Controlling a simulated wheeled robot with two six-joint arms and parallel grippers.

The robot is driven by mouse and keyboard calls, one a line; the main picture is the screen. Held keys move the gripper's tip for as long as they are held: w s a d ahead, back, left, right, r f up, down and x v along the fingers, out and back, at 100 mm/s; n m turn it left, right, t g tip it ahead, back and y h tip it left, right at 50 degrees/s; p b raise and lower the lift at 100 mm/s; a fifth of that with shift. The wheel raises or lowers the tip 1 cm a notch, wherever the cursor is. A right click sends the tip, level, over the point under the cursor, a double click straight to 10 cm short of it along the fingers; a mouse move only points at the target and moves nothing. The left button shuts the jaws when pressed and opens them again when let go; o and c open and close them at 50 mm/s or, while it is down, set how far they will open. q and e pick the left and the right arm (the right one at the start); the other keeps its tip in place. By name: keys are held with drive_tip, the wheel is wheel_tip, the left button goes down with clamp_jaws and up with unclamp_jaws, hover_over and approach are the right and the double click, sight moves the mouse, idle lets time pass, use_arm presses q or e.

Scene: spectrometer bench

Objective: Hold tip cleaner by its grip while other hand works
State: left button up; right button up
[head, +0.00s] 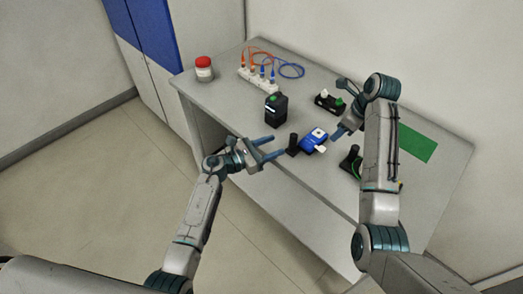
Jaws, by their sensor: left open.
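A blue device with white parts (312,141), which looks like the tip cleaner, lies near the front edge of the bench. A black upright piece (292,145) stands at its left end; I cannot tell whether the two are joined. My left gripper (278,146) is open and empty, with its two blue fingers pointing right toward the black piece, a short gap away. My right gripper (338,134) is just right of the blue device, apart from it in the picture; its fingers overlap, so its opening is unclear.
A black box with a green top (276,108) stands behind the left gripper. A white strip (258,80) holds orange and blue cables. A red-lidded jar (204,69), a black block with knobs (329,103), a black stand (351,160) and a green mat (417,143) are also on the bench (225,102).

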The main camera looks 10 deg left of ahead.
use_arm(q)
hover_over(288, 152)
drive_tip(key=shift+w, duration=0.1)
idle(0.3)
clamp_jaws()
use_arm(e)
drive_tip(key=shift+c, duration=0.3)
clamp_jaws()
idle(1.2)
